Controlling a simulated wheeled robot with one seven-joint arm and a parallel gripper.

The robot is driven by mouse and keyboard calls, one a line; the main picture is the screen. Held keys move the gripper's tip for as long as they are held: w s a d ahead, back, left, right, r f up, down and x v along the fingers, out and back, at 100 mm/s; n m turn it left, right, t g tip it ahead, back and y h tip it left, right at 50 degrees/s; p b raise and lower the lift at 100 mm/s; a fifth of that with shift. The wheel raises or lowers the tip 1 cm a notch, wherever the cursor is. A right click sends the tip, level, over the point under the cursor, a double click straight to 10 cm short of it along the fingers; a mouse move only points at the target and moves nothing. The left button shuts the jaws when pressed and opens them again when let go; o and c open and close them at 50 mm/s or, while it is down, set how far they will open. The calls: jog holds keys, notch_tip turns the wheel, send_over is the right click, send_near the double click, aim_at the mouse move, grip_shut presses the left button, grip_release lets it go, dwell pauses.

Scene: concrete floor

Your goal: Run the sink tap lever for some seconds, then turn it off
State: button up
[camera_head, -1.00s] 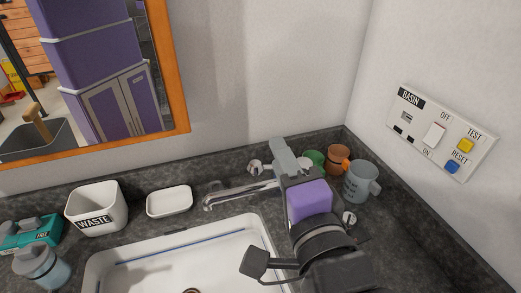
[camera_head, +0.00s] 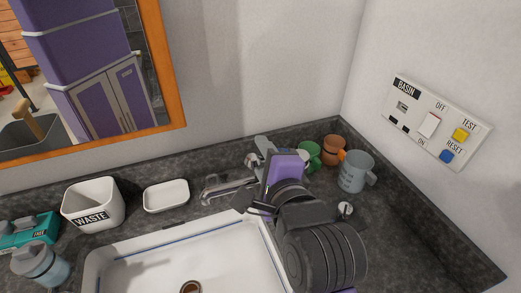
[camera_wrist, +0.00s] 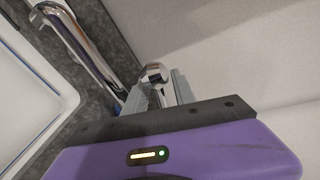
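The chrome tap spout (camera_head: 225,188) reaches over the white sink (camera_head: 120,265) from its back edge. It also shows at the upper left of the wrist view (camera_wrist: 82,42). No water stream is visible. My gripper (camera_head: 270,150) is at the tap's base, and its purple body hides much of the tap in the head view. In the wrist view my two grey fingers (camera_wrist: 158,90) stand apart, with a chrome lever-like part (camera_wrist: 155,74) between them. Gaps seem to show beside it; contact is unclear.
Green (camera_head: 309,155), brown (camera_head: 333,150) and grey (camera_head: 354,172) mugs stand close right of my gripper. A soap dish (camera_head: 166,196) and waste bin (camera_head: 93,204) are left. A switch panel (camera_head: 436,122) is on the right wall. A chrome knob (camera_head: 345,208) sits on the counter.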

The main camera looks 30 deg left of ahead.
jog(key=shift+w+a, duration=0.25)
jog(key=shift+w, duration=0.05)
jog(key=shift+f, duration=0.1)
grip_shut()
jog(key=shift+s+a, duration=0.2)
dwell(1.0)
